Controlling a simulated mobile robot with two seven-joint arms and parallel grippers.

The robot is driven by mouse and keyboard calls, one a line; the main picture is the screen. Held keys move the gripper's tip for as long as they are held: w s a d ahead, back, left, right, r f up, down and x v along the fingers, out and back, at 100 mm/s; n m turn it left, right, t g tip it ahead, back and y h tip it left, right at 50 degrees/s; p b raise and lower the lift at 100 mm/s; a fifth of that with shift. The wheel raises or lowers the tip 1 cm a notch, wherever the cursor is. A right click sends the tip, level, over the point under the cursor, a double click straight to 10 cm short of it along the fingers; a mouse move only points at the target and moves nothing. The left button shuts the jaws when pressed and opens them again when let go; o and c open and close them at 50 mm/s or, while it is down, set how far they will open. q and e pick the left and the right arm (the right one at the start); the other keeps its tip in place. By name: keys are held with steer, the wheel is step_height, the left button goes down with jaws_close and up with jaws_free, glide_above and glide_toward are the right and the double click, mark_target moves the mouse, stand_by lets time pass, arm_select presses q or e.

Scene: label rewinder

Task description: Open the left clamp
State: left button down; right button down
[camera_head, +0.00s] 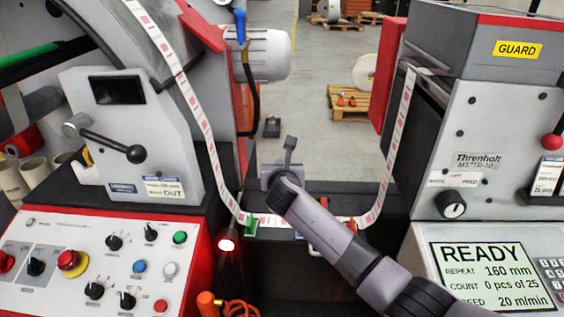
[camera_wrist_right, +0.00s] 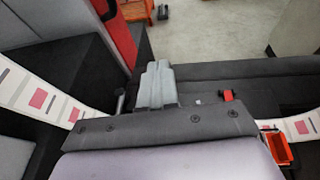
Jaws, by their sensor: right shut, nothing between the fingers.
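A small green piece (camera_head: 250,223), which looks like the left clamp, sits at the left end of the splice table, where the label web (camera_head: 226,190) comes down. I cannot tell its lever position. My right gripper (camera_head: 290,143) is above the middle of the table, to the right of the green piece and apart from it. Its fingers (camera_wrist_right: 157,82) are shut and empty. An orange-red clamp (camera_wrist_right: 277,148) shows at the right in the right wrist view, beside the web; my arm partly hides that side in the head view. My left gripper is not in view.
A control panel with knobs (camera_head: 95,262) stands at the left, below a black-knobbed lever (camera_head: 136,154). The guard cabinet (camera_head: 500,120) and a READY display (camera_head: 490,270) are at the right. Open floor with a pallet (camera_head: 350,103) lies behind the table.

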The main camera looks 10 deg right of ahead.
steer(key=shift+s+r, duration=2.15)
steer(key=shift+s, duration=0.2)
steer(key=s+f+m+g+y, duration=0.3)
steer(key=s+f+m+y, duration=0.1)
steer(key=s+f+m, duration=1.4)
steer(key=s+d+f+m, duration=0.3)
steer(key=s+m, duration=0.3)
steer(key=s, duration=0.2)
steer(key=s+d+f+m, duration=0.2)
steer(key=s+f+m, duration=0.2)
steer(key=s+m, duration=0.3)
steer(key=shift+s+d+f+m+g+y, duration=0.3)
steer(key=shift+s+d, duration=0.1)
steer(key=shift+s, duration=0.85)
